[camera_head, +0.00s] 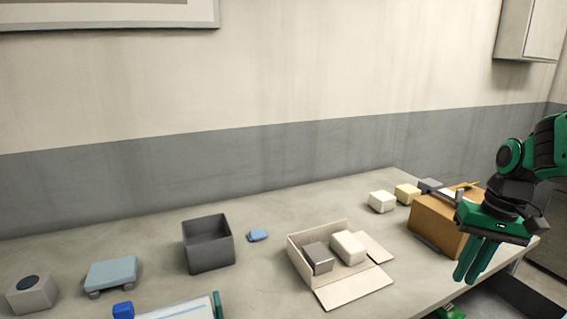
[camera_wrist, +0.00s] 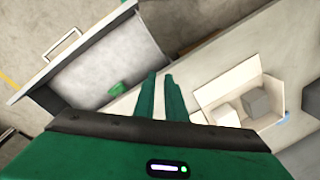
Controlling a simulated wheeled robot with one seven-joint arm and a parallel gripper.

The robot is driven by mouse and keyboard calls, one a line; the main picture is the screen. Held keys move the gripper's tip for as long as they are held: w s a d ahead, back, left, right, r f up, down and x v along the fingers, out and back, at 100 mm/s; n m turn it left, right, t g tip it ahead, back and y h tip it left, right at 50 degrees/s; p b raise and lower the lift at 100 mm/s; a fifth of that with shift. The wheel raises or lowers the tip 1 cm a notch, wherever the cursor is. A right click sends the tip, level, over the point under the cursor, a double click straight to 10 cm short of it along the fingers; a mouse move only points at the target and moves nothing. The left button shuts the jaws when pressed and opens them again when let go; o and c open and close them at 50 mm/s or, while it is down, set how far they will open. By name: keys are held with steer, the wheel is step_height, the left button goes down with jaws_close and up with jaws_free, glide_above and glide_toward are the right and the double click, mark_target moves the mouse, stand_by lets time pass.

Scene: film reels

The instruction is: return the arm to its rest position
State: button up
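My gripper (camera_head: 467,280) hangs fingers-down at the right end of the table, in front of the brown cardboard box (camera_head: 432,218). In the wrist view my gripper (camera_wrist: 160,76) shows two green fingers with a narrow gap between them and nothing held. It is apart from the objects on the table.
A cream open carton (camera_head: 340,298) with a dark block (camera_head: 318,258) and a white block (camera_head: 348,246) stands left of my gripper. A grey bin (camera_head: 208,258) is farther left. An open drawer (camera_wrist: 85,12) with a green object (camera_wrist: 117,88) lies below the table edge.

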steer(key=s+d+f+m, duration=0.1)
steer(key=s, duration=0.8)
steer(key=s+d+m+h, duration=0.1)
steer(key=s+m, duration=0.1)
steer(key=s, duration=0.6)
steer(key=shift+s+f, duration=0.35)
steer(key=shift+f, duration=0.05)
